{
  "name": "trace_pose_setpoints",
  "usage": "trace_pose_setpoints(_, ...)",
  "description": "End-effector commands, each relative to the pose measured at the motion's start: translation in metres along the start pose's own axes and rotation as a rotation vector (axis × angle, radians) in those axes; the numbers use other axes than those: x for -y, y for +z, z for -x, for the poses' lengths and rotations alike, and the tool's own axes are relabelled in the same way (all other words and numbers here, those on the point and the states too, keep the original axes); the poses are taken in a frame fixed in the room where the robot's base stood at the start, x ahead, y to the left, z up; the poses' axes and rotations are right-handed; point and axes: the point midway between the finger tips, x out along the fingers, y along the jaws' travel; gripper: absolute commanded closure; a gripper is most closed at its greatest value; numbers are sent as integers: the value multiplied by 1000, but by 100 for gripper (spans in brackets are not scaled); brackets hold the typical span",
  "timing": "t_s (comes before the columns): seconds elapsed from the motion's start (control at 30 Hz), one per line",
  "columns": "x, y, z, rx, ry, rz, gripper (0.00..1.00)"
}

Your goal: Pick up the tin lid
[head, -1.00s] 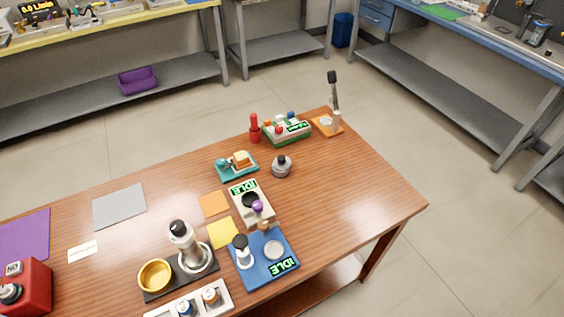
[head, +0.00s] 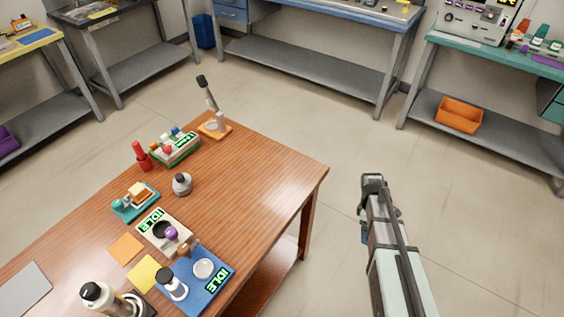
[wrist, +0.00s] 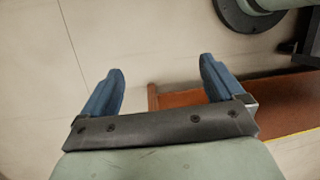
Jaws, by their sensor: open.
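A small round grey tin (head: 182,186) with a dark knob-like top stands upright on the wooden table (head: 255,175), near the middle of its right part. I cannot tell whether that top is the tin lid, and no separate lid is clearly recognisable. My gripper (wrist: 161,68) is open and empty in the wrist view, its two blue fingers wide apart over floor and a wooden edge. In the head view my arm rises at the lower right, beyond the table's right edge and clear of the tin. The fingertips cannot be made out there.
Near the tin are a red bottle-like object (head: 141,156), a teal device (head: 135,203), a green-based rack (head: 175,147), a beige IDLE device (head: 164,231) and a blue IDLE device (head: 218,262). An orange-based stand (head: 215,129) is at the back. The table's right part is bare.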

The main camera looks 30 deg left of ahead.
Motion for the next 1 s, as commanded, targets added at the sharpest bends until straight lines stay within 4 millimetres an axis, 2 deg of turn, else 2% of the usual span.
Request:
trace_pose_setpoints(0.03,-11,-14,21,4,25,61,5)
trace_pose_setpoints(0.1,-20,-29,48,12,54,150,5)
trace_pose_setpoints(0.27,-35,-66,112,35,120,352,5)
trace_pose_setpoints(0.43,-40,-105,184,67,185,561,5)
trace_pose_setpoints(0.53,-37,-132,225,85,220,683,5)
trace_pose_setpoints(0.6,-26,-160,246,84,236,764,5)
trace_pose_setpoints(0.77,9,-226,279,60,256,909,5)
trace_pose_setpoints(1.0,82,-325,330,22,287,1145,5)
